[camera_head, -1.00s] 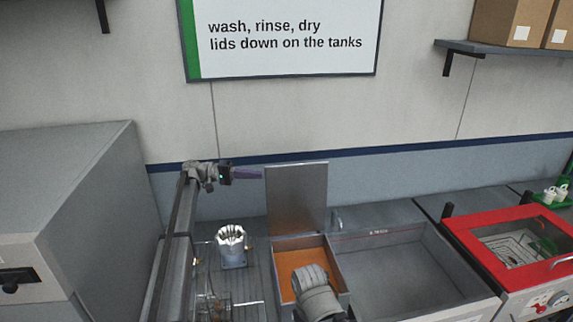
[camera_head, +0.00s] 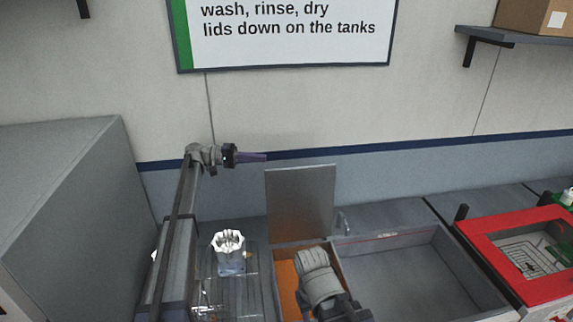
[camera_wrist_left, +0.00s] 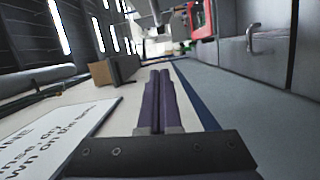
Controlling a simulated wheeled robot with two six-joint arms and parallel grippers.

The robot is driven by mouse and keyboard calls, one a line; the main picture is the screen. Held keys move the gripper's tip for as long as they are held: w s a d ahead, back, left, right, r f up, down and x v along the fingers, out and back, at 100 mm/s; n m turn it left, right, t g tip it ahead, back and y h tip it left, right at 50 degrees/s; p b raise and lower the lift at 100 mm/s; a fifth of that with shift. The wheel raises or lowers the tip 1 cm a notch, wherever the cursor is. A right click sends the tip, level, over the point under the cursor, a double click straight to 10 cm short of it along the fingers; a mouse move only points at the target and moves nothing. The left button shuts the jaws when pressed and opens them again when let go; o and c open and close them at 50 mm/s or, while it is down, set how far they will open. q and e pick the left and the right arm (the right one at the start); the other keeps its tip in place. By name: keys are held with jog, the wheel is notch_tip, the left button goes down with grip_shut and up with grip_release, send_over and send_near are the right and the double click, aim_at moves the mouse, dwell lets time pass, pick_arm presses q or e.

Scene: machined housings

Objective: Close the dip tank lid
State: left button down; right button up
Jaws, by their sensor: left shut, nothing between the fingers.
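The dip tank lid (camera_head: 300,203) is a flat grey metal panel standing upright at the back of the dip tank (camera_head: 278,293). The tank is open, with an orange inside (camera_head: 287,276). My left gripper (camera_head: 266,157) is shut and empty. In the head view its purple fingers are at the lid's top left corner, slightly above the top edge; I cannot tell whether they touch. The left wrist view shows the two fingers (camera_wrist_left: 160,75) pressed together, with no lid in sight. A grey arm link of mine hides part of the tank.
An empty grey basin (camera_head: 410,265) adjoins the tank on the right, with a red-framed unit (camera_head: 480,232) beyond. A white fluted part (camera_head: 228,250) stands on the left rack. A large grey cabinet (camera_head: 70,200) is far left. The wall sign (camera_head: 285,30) hangs above.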

pick_arm(q)
jog(key=s+d, duration=0.4)
jog(key=d, duration=0.6)
jog(key=shift+s+d+f+b, duration=0.2)
jog(key=shift+d+f+b, duration=0.1)
jog(key=shift+d+f, duration=0.05)
